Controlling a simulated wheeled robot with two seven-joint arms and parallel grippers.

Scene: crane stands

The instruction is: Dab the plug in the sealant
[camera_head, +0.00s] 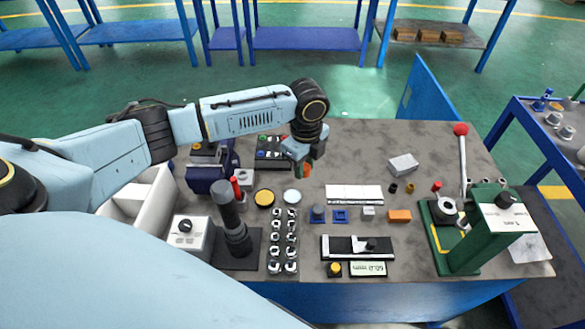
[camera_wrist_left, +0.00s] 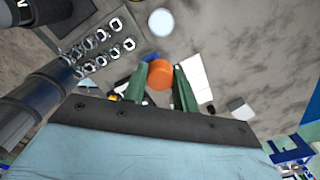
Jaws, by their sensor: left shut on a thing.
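My left gripper (camera_head: 303,165) is above the table, behind two small round dishes. In the left wrist view its green fingers (camera_wrist_left: 159,82) are shut on an orange round plug (camera_wrist_left: 160,72). The plug (camera_head: 308,171) shows as a small orange-red piece under the gripper in the head view. The yellow-filled dish (camera_head: 264,198) and the pale dish (camera_head: 292,196) lie on the table in front of the gripper. The pale dish also shows in the left wrist view (camera_wrist_left: 161,23), apart from the plug. I cannot tell which holds the sealant. My right gripper is not in view.
A dark upright cylinder on a stand (camera_head: 232,225) and a rack of metal fittings (camera_head: 283,240) stand near the dishes. A white strip (camera_head: 354,194) lies to the right. A green press with a red-knobbed lever (camera_head: 470,240) stands far right. The table's back right is mostly clear.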

